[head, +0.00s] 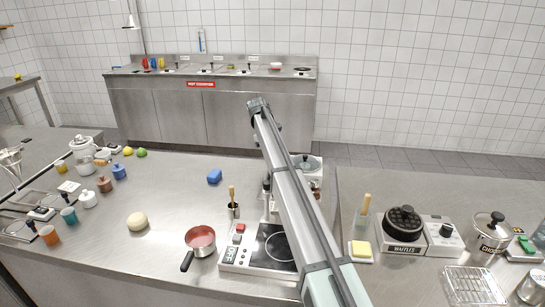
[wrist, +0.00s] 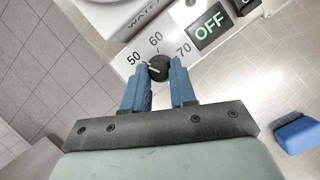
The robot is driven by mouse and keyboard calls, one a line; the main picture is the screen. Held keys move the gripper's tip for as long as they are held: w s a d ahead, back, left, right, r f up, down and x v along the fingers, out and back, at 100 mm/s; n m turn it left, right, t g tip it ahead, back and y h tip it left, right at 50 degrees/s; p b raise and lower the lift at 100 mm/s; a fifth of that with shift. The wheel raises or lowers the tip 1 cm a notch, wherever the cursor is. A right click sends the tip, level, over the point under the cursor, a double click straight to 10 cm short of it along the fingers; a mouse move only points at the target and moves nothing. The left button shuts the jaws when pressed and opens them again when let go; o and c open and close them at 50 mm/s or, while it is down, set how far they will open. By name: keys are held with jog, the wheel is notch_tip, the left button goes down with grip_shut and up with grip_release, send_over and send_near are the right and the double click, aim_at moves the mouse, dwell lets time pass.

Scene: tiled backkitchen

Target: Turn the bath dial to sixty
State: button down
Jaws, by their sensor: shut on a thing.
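The bath dial (wrist: 158,68) is a small black knob on a white panel in the wrist view. The marks 50, 60 and 70 are printed around its far side. A pale pointer line on the knob seems to lean toward the 50 side of 60. My gripper (wrist: 160,88) is shut on the dial, one blue finger on each side. The water bath (head: 308,166) is the white unit with a round lid in the head view, partly behind my arm. The dial and fingertips are hidden there. A display (wrist: 209,34) beside the dial reads OFF.
A hot plate (head: 273,246) and a red pan (head: 201,241) stand in front. A waffle maker (head: 403,228) is on the right counter. The counter's middle left is fairly clear.

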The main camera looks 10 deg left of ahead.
dwell(0.5)
jog(key=c, duration=0.9)
grip_release()
jog(key=n, duration=0.2)
jog(key=n+t, duration=0.1)
jog(key=n, duration=0.1)
jog(key=n+t, duration=0.1)
jog(key=n, duration=0.1)
jog(key=shift+s+h, duration=0.3)
jog(key=shift+s, duration=0.05)
jog(key=n+t, duration=0.1)
jog(key=n, duration=0.2)
jog(key=n+t, duration=0.1)
jog(key=n, duration=0.2)
jog(key=shift+s+t, duration=0.2)
jog(key=shift+t, duration=0.1)
jog(key=s+d+v, duration=0.1)
jog(key=v, duration=1.3)
jog(key=s+a+f+t, duration=0.1)
jog(key=s+t, duration=0.1)
jog(key=s, duration=0.9)
jog(key=s+a+f+m+t, duration=0.1)
jog(key=s+f+t, duration=0.1)
jog(key=s, duration=1)
